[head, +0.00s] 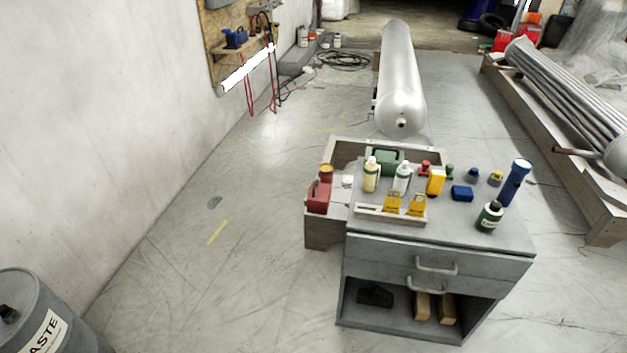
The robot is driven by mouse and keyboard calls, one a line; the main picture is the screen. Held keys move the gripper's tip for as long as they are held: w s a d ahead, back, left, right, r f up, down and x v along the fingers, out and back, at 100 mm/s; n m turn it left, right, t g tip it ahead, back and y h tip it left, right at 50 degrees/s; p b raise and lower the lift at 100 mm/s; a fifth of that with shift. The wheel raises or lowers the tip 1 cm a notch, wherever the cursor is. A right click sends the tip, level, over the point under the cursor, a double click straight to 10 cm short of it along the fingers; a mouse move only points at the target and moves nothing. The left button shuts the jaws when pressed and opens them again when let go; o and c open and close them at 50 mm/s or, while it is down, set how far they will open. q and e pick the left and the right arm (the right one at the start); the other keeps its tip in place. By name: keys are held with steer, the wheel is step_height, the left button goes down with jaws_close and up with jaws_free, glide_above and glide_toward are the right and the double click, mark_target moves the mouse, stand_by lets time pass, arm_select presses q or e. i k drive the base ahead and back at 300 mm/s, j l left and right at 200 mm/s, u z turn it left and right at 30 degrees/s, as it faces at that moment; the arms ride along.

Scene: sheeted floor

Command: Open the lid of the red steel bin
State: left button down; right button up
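I cannot make out a red steel bin for certain in the head view. Red objects (504,40) also stand far off at the top right, too small to identify. A grey drum (38,318) with a label ending in "ASTE" is cut off at the lower left corner. Neither of my grippers shows in this view.
The grey workbench (368,240) carries bottles, a blue flashlight (515,182) and small parts. A silver tank (398,75) lies behind it. A pipe bundle (570,100) rests on a timber frame at right.

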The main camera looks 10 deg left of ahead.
mark_target(319, 191)
steer(key=i+j+z, duration=0.25)
steer(key=z, duration=0.2)
steer(key=i+j+z, duration=0.15)
steer(key=j+z, duration=0.25)
steer(key=i+j+z, duration=0.15)
steer(key=z, duration=0.3)
steer(key=i+j+z, duration=0.15)
steer(key=j, duration=0.7)
steer(key=i+j+z, duration=0.1)
steer(key=j, duration=0.75)
steer(key=i+j+z, duration=0.15)
steer(key=j, duration=1.45)
steer(key=i+j, duration=0.1)
steer(key=j, duration=0.65)
